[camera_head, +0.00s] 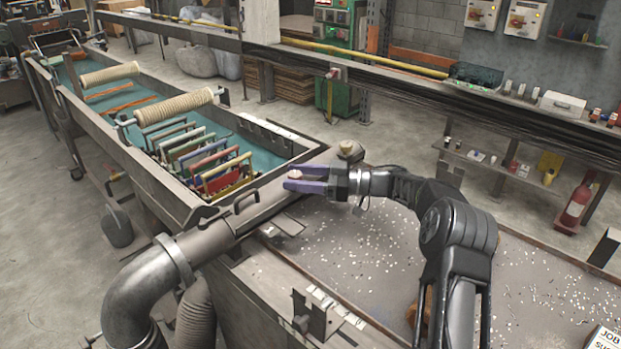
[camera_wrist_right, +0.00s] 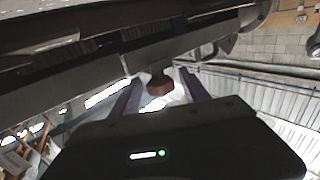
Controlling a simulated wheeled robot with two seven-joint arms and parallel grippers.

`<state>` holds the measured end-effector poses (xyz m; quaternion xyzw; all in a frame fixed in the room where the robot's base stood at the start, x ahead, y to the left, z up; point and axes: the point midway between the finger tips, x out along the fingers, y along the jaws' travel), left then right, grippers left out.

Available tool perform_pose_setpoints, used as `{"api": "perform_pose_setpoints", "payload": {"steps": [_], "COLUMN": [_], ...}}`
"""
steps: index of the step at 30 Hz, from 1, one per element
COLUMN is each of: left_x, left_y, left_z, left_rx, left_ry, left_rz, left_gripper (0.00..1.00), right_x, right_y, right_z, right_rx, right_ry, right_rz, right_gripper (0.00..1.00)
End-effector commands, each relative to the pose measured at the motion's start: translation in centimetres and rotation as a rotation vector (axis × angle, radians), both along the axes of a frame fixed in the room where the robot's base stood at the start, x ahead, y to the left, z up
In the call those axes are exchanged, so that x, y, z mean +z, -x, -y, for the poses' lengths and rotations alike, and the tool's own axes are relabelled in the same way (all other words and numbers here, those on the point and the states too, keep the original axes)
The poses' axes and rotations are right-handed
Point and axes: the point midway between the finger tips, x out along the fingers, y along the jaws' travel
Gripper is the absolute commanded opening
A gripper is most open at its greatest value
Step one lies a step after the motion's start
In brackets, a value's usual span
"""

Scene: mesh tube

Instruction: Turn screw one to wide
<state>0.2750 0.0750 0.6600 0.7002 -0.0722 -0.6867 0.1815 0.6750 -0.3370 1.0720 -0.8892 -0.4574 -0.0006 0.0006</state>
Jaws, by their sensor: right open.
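My right gripper (camera_head: 289,179) is open, with its two purple fingers pointing left over the near beam of the long trough. A small reddish-brown screw knob (camera_head: 295,173) shows at the fingertips. In the right wrist view, the knob (camera_wrist_right: 159,85) sits on a short stem between the two fingers (camera_wrist_right: 160,77), with a visible gap on each side. A second, tan knob (camera_head: 351,146) stands on the beam's corner behind the gripper. Which knob is screw one is not marked legibly. My left gripper is not in view.
The trough (camera_head: 150,175) holds several coloured frames (camera_head: 215,170) and two ribbed rollers (camera_head: 175,107). A large pipe (camera_head: 140,285) and a handle (camera_head: 246,201) lie left of the gripper. The speckled table (camera_head: 370,260) below my arm is mostly clear. A red extinguisher (camera_head: 577,203) stands far right.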

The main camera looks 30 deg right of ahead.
Motion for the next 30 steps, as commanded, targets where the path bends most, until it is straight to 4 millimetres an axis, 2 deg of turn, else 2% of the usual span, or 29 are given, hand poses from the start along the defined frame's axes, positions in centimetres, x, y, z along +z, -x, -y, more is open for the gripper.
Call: {"api": "perform_pose_setpoints", "payload": {"steps": [15,30], "left_x": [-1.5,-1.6], "left_y": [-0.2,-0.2], "left_z": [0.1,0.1], "left_rx": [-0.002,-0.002], "left_ry": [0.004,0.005], "left_rz": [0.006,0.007], "left_gripper": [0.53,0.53], "right_x": [-0.1,0.1], "right_y": [3.7,4.2], "right_z": [5.4,5.9], "right_rx": [-0.002,-0.003], "right_ry": [-0.001,0.001], "right_rz": [0.001,0.003], "right_gripper": [0.53,0.53]}}
